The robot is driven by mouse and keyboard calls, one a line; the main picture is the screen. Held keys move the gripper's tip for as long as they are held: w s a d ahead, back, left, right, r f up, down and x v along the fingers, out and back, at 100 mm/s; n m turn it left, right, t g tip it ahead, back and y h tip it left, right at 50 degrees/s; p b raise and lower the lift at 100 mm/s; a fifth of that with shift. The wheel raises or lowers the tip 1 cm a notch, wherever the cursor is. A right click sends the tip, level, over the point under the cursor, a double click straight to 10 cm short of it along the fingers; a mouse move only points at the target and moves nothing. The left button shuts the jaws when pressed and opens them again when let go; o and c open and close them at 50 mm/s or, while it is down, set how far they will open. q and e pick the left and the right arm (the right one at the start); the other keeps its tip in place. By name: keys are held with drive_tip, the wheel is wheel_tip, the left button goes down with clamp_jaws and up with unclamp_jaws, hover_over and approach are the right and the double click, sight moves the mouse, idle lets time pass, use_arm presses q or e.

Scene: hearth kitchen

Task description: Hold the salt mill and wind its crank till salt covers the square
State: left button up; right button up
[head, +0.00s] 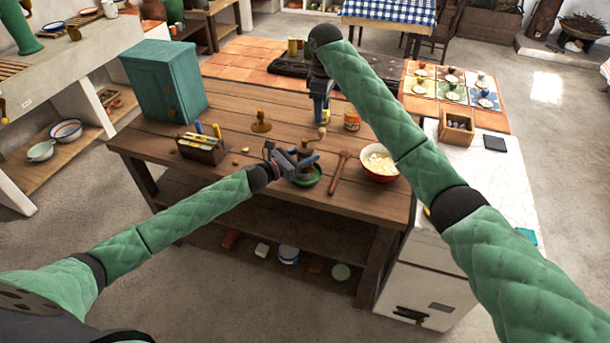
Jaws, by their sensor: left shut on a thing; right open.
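The salt mill (305,152) is a small brown body standing near the front edge of the wooden table. My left gripper (290,164) is shut on it from the left. A small knob, which looks like the end of the crank (322,131), shows at the mill's upper right. A round green dish (309,183) lies below the mill; I cannot tell whether the mill touches it. My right gripper (319,115) points down, open and empty, just above the crank knob and apart from it. I cannot make out the square or any salt.
On the wooden table (235,165) a wooden spoon (340,172) and a red bowl (380,160) of pale pieces lie right of the mill. An orange-labelled jar (352,120) stands behind. A tool caddy (203,148), brass stand (261,122) and teal cabinet (168,82) stand left.

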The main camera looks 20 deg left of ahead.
wheel_tip(320, 180, up, 12)
drive_tip(key=shift+f, duration=0.2)
idle(0.4)
use_arm(q)
drive_tip(key=o, duration=1.2)
drive_tip(key=shift+c, duration=0.2)
drive_tip(key=shift+s+a+f, duration=0.15)
drive_tip(key=shift+s+a, duration=0.1)
drive_tip(key=shift+s, duration=0.05)
drive_tip(key=b+v, duration=0.3)
drive_tip(key=v, duration=0.2)
drive_tip(key=shift+s+a+f, duration=0.1)
drive_tip(key=shift+s+a, duration=0.45)
drive_tip(key=shift+s, duration=0.15)
use_arm(e)
wheel_tip(320, 180, down, 4)
drive_tip(key=shift+r, duration=0.25)
